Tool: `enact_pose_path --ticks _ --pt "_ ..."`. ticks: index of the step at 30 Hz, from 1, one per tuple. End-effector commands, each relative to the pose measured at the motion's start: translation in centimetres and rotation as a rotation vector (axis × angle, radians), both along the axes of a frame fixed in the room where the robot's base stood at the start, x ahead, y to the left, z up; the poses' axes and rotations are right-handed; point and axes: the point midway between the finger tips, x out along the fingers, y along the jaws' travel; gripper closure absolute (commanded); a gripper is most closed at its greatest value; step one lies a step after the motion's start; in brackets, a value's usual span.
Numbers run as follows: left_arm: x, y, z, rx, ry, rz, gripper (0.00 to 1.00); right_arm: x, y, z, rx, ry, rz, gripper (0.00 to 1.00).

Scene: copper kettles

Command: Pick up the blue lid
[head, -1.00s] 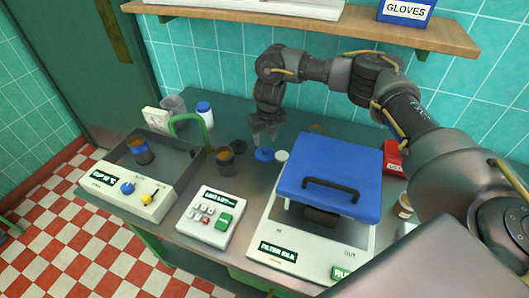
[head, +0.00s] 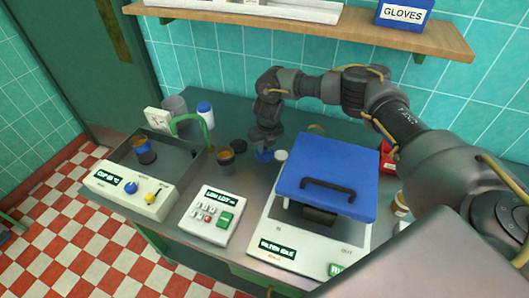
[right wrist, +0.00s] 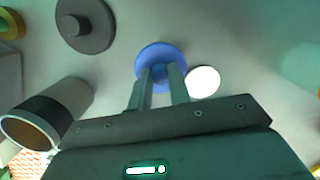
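The blue lid (head: 264,155) lies on the green worktop, left of the blue-covered machine. It also shows in the right wrist view as a blue disc (right wrist: 160,50) with a small raised knob at its middle. My right gripper (head: 265,146) points down just over the lid and hides part of it. In the right wrist view its two fingers (right wrist: 161,78) stand apart, one on each side of the knob; whether they touch it I cannot tell. My left gripper is not in view.
A white round lid (head: 281,155) lies close beside the blue one. The machine with the blue cover (head: 327,172) is close on the right.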

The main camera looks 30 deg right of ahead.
Motion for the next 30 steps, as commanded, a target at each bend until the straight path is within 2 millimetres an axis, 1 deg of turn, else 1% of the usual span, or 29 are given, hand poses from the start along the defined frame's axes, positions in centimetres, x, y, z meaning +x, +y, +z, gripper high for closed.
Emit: enact_pose_path --ticks 1,2,9,14,17,19,20,25,27,30 --pt "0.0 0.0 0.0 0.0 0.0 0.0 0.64 0.0 0.0 0.0 0.0 0.0 0.0 0.98" --pt "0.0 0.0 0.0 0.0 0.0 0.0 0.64 0.0 0.0 0.0 0.0 0.0 0.0 1.0" --pt "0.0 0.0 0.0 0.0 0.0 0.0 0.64 0.0 0.0 0.1 0.0 0.0 0.0 1.0" --pt "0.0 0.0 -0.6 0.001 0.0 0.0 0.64 0.1 0.0 0.6 0.001 -0.002 -0.001 1.0" --pt "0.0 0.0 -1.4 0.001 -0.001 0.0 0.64 0.1 0.0 1.6 0.001 -0.004 -0.001 1.0" --pt "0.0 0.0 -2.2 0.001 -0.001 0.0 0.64 0.1 0.0 2.7 0.0 -0.006 0.001 1.0" --pt "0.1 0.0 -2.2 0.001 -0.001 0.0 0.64 0.0 0.4 3.3 0.002 -0.005 0.003 1.0" --pt "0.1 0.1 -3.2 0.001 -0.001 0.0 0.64 -1.8 3.1 7.2 0.0 -0.007 0.009 1.0" --pt "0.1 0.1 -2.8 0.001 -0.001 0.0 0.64 -2.5 4.2 9.3 -0.003 -0.009 0.009 1.0" --pt "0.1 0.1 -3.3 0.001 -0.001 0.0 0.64 -4.0 6.4 10.1 -0.003 -0.005 0.011 1.0"
